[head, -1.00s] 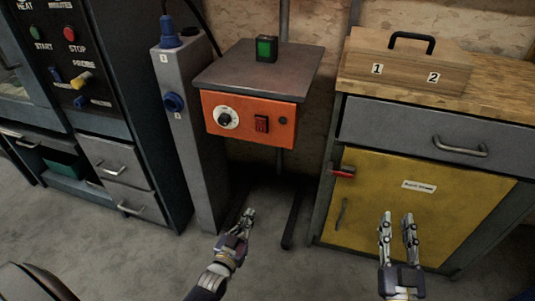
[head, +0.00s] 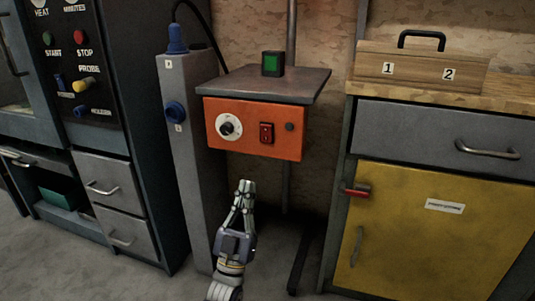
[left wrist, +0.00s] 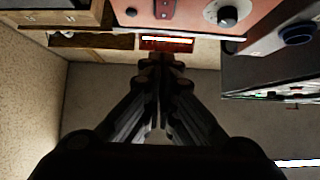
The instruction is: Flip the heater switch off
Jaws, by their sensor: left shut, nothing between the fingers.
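The heater is an orange control box (head: 250,149) under a grey top plate. Its front carries a red rocker switch (head: 266,132), a white dial with a black knob (head: 229,127) and a small dark button (head: 290,127). I cannot tell the rocker's position. My left gripper (head: 246,183) is shut and empty, pointing up, below the box and apart from the switch in the picture. In the left wrist view the shut fingers (left wrist: 160,62) lie below the orange panel (left wrist: 188,14), where the switch (left wrist: 165,8) and knob (left wrist: 228,15) show upside down. My right gripper is out of view.
A green-screened device (head: 272,64) sits on the plate. A grey post (head: 195,150) with blue fittings stands close left, beside a dark oven panel (head: 75,60). A yellow cabinet door (head: 430,230) with a red latch (head: 356,191) is at the right.

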